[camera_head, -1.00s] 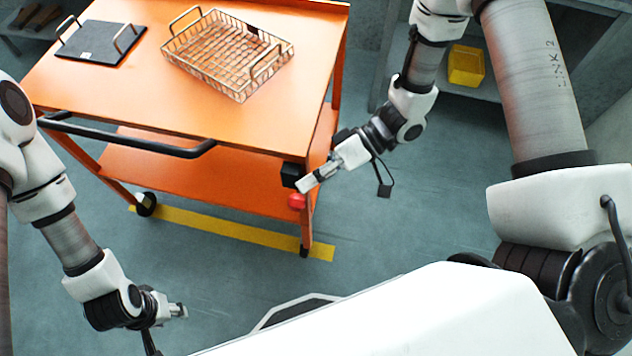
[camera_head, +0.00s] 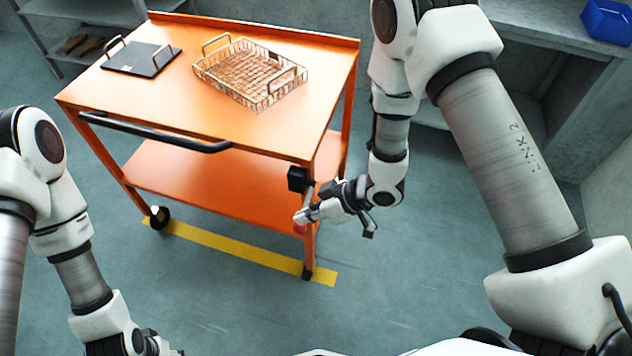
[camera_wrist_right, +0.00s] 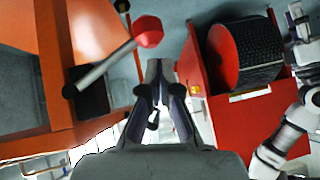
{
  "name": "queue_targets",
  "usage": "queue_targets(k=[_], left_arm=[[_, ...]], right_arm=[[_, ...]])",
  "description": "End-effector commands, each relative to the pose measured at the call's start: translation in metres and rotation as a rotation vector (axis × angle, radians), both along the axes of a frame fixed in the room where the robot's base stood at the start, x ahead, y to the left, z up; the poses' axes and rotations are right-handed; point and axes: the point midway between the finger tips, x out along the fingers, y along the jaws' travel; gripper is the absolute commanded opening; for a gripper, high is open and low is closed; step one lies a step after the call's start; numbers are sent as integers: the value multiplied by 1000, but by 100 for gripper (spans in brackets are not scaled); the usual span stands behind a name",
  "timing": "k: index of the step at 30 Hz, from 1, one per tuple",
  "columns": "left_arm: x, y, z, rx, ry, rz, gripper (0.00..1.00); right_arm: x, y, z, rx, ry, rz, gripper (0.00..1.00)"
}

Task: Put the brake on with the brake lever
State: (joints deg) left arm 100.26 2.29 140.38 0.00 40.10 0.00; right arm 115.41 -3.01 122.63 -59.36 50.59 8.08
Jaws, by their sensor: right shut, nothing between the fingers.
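The brake lever is a grey rod (camera_wrist_right: 105,67) with a red knob (camera_head: 299,229) on a black box (camera_head: 297,179) at the near right leg of the orange cart (camera_head: 225,180). The red knob shows in the right wrist view (camera_wrist_right: 148,31) up and left of the fingertips, with a gap in the picture. The knob hangs below the box in the head view. My right gripper (camera_head: 304,215) is shut and empty, close beside the knob and partly covering the lever. My left gripper (camera_head: 152,345) is at the bottom edge, largely cut off, away from the cart.
A wire basket (camera_head: 232,92) and a dark handled plate (camera_head: 122,57) are on the cart top. A black push handle (camera_head: 160,135) runs along its near side. A yellow floor strip (camera_head: 230,254) lies below. A red unit (camera_wrist_right: 200,95) shows in the wrist view.

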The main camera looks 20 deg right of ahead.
Motion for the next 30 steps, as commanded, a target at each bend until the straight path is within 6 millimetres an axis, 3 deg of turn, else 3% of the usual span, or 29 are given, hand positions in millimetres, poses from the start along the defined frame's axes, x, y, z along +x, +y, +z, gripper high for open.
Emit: queue_targets(k=[12, 30], left_arm=[[0, 0, -5, 0, 0, 0, 48], [0, 0, -4, 0, 0, 0, 48]], right_arm=[[0, 0, -17, 3, 2, -1, 0], [-2, 0, -19, 1, 9, 0, 0]])
